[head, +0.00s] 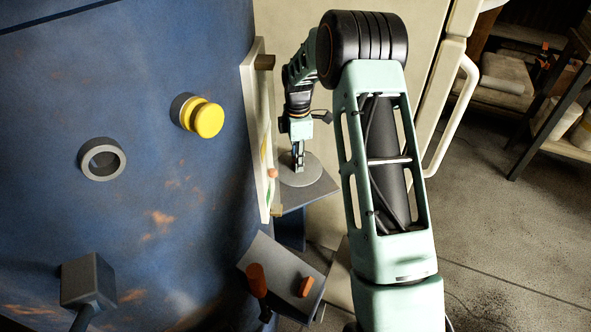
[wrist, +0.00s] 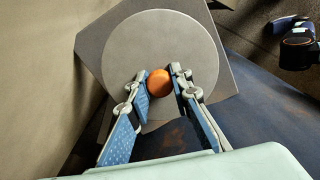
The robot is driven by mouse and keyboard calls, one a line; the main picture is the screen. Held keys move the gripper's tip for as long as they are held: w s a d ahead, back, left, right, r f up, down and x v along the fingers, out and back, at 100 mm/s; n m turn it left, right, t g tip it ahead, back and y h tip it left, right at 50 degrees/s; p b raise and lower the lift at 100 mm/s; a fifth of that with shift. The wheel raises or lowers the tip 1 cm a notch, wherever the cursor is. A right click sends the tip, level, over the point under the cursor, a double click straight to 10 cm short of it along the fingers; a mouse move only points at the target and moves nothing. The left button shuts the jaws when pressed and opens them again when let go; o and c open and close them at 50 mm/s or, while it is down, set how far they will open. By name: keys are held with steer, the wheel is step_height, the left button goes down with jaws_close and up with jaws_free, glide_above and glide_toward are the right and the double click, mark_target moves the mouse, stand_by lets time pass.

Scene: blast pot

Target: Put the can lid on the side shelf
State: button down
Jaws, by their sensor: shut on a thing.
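The can lid is a round grey disc (wrist: 140,35) with an orange knob (wrist: 159,83) in its middle. It also shows in the head view as a flat disc (head: 313,172). The side shelf is a square grey plate (wrist: 93,42) directly under the lid, and in the head view it sits beside the blue pot (head: 292,207). My gripper (wrist: 161,85) is shut on the knob, one finger on each side, pointing down at the lid in the head view (head: 298,164). The lid lies over the plate; I cannot tell whether they touch.
The blue pot wall (head: 60,90) fills the left, with a yellow button (head: 207,119) and a grey ring (head: 120,160) sticking out. A pale panel (head: 258,130) stands close beside the shelf. A lower tilted plate (head: 280,262) carries orange pieces.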

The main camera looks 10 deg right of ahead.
steer(key=shift+w+a+f, duration=0.15)
steer(key=shift+f, duration=0.2)
steer(key=shift+w+a+f+b, duration=0.15)
steer(key=shift+f+b, duration=0.3)
steer(key=shift+f, duration=1.15)
steer(key=shift+f, duration=0.15)
steer(key=c, duration=1.7)
jaws_free()
steer(key=shift+c, duration=0.2)
step_height(320, 180, up, 12)
steer(key=shift+r+p, duration=0.15)
steer(key=shift+p, duration=1)
steer(key=shift+r, duration=0.1)
